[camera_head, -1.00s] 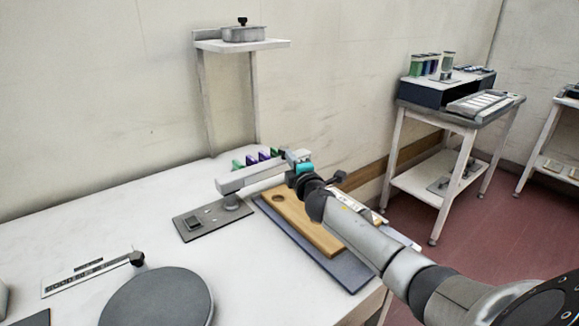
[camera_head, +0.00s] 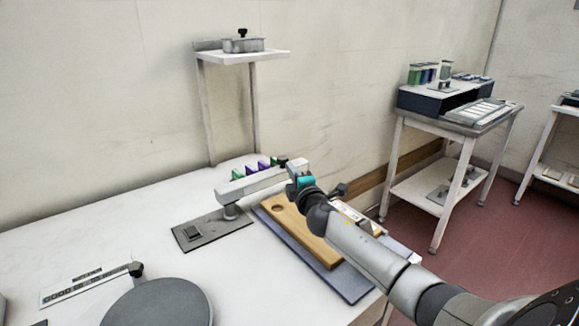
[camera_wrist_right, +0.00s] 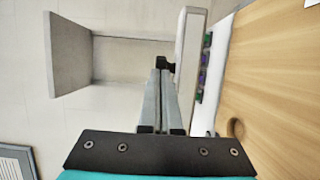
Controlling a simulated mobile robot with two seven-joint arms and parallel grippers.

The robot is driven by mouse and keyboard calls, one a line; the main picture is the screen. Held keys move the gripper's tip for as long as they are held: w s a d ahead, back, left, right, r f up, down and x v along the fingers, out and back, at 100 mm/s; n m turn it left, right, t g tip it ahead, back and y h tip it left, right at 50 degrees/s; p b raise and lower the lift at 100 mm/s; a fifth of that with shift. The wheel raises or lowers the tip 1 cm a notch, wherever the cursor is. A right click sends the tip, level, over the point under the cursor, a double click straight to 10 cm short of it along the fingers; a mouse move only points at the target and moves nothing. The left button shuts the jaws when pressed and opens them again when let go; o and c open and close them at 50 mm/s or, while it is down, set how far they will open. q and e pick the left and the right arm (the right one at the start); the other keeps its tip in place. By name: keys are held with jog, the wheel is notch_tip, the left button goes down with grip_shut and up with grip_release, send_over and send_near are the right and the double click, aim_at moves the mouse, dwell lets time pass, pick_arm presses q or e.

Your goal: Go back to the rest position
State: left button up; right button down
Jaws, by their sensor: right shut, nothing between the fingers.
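My right gripper (camera_head: 291,164) reaches in from the lower right, above the far end of the wooden board (camera_head: 325,252). In the wrist view its two long grey fingers (camera_wrist_right: 161,85) are pressed together with nothing between them. Their tips appear close to a small black knob (camera_wrist_right: 165,63) at the end of a pale bar; I cannot tell whether they touch. The pale bar (camera_head: 240,186) stands on a post over a grey plate (camera_head: 212,235) and carries green and purple pieces (camera_head: 250,167). My left gripper is not in view.
A wall shelf (camera_head: 266,54) with a grey box stands behind the bench. A grey round disc (camera_head: 158,305) and a flat scale strip (camera_head: 85,288) lie at the front left. A cart (camera_head: 446,116) with a tray and jars stands at the right. The left bench top is mostly clear.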

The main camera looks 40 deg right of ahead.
jog(key=p+v, duration=0.1)
jog(key=v, duration=0.4)
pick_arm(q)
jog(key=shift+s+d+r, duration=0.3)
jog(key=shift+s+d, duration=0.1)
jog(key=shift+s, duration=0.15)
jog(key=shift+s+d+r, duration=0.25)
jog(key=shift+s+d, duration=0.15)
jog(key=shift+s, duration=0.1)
pick_arm(e)
jog(key=shift+s+a, duration=0.15)
jog(key=shift+s, duration=0.2)
